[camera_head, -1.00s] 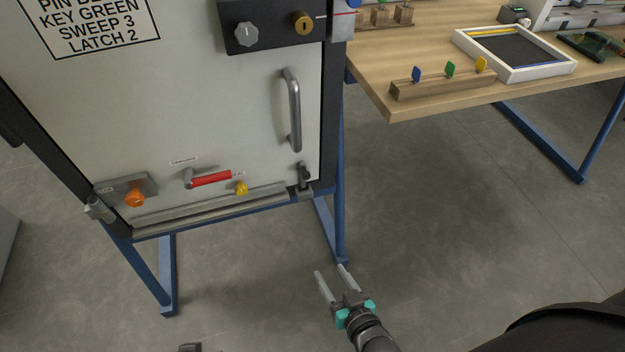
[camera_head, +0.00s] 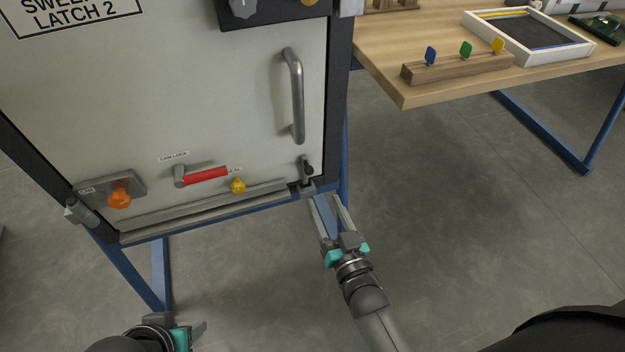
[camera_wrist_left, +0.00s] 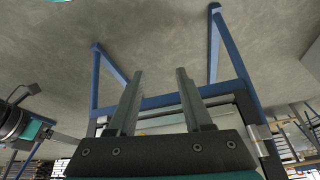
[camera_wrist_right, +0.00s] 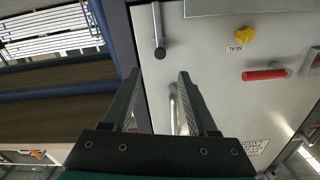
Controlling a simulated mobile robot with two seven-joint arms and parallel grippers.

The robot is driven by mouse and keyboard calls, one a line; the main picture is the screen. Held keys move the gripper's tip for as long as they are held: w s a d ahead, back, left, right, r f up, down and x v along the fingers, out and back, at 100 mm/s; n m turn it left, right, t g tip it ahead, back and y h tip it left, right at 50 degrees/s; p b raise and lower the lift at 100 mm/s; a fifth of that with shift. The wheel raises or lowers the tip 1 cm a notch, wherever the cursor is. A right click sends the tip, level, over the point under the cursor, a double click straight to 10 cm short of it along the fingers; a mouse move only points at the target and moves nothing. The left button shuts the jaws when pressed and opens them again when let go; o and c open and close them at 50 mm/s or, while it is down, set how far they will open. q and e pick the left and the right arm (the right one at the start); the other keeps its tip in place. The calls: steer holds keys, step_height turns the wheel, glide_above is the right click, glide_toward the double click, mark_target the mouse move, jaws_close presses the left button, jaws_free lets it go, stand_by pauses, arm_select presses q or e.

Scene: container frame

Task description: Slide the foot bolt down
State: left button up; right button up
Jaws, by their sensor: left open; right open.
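The foot bolt (camera_head: 305,171) is a small dark grey rod with a knob at the lower right corner of the white door (camera_head: 230,110). A small metal bracket (camera_head: 307,190) sits just below it. In the right wrist view the bolt (camera_wrist_right: 158,30) appears upside down, ahead of the fingertips. My right gripper (camera_head: 322,197) is open and empty, just below and right of the bolt; contact is not visible. My left gripper (camera_head: 182,322) is open and empty, low at the bottom left of the head view, away from the bolt.
A red cam lock handle (camera_head: 205,175), yellow seal knob (camera_head: 238,186) and orange knob (camera_head: 120,198) line the door's lower part. A vertical handle (camera_head: 294,95) is above the bolt. Blue frame legs (camera_head: 161,270) stand below. A wooden table (camera_head: 395,75) is at right.

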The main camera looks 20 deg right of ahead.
mark_target(310, 172)
steer(key=w+b, duration=0.1)
steer(key=w, duration=0.4)
steer(key=shift+a+f+b, duration=0.1)
steer(key=shift+b, duration=0.25)
steer(key=shift+w+b, duration=0.55)
steer(key=shift+w, duration=0.65)
arm_select(q)
steer(key=w+d+r+t+h, duration=0.1)
steer(key=w+d+t+h, duration=0.1)
steer(key=w+d+t, duration=0.2)
steer(key=shift+w+d+m+t+h, duration=0.35)
steer(key=shift+d+t, duration=0.15)
steer(key=shift+d, duration=0.4)
arm_select(e)
steer(key=shift+w, duration=0.7)
jaws_close()
